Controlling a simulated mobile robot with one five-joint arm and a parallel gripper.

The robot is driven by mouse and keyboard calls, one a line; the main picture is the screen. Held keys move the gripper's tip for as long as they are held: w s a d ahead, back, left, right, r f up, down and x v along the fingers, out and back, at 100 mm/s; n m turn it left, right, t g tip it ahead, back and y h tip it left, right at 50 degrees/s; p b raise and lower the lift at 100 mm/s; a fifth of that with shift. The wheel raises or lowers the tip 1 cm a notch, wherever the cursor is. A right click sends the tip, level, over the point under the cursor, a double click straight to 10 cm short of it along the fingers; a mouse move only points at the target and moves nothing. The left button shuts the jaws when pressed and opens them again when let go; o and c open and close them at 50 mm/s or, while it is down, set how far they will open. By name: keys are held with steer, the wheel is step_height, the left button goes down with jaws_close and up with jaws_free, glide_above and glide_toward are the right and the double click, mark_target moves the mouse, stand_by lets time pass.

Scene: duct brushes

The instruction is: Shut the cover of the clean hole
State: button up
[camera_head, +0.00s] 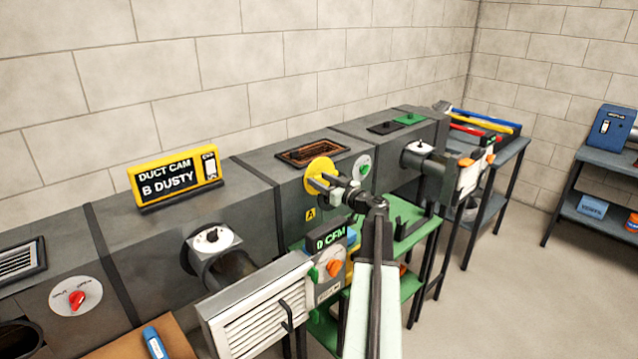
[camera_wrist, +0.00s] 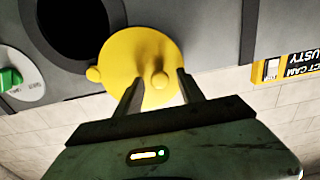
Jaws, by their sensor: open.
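The yellow round cover (camera_head: 319,170) is on the front of the middle duct, above a yellow "A" label (camera_head: 310,214). In the wrist view the yellow cover (camera_wrist: 142,62) lies beside a dark round hole (camera_wrist: 75,25), overlapping its edge and leaving most of it open. A small yellow knob (camera_wrist: 160,81) stands out from the cover. My gripper (camera_head: 322,184) is in front of the cover. In the wrist view my gripper (camera_wrist: 158,82) is open, with its fingertips on either side of the knob. I cannot tell whether they touch it. A sign (camera_head: 176,178) reads "DUCT CAM B DUSTY".
A green-knobbed dial (camera_head: 363,167) is right of the cover. White covers sit on the left (camera_head: 212,237) and right (camera_head: 416,148) ducts. A louvred grille (camera_head: 262,312) and a CFM meter (camera_head: 332,262) stand in front, close to my arm. Open floor lies at right.

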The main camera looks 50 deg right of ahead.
jaws_close()
stand_by(1.4)
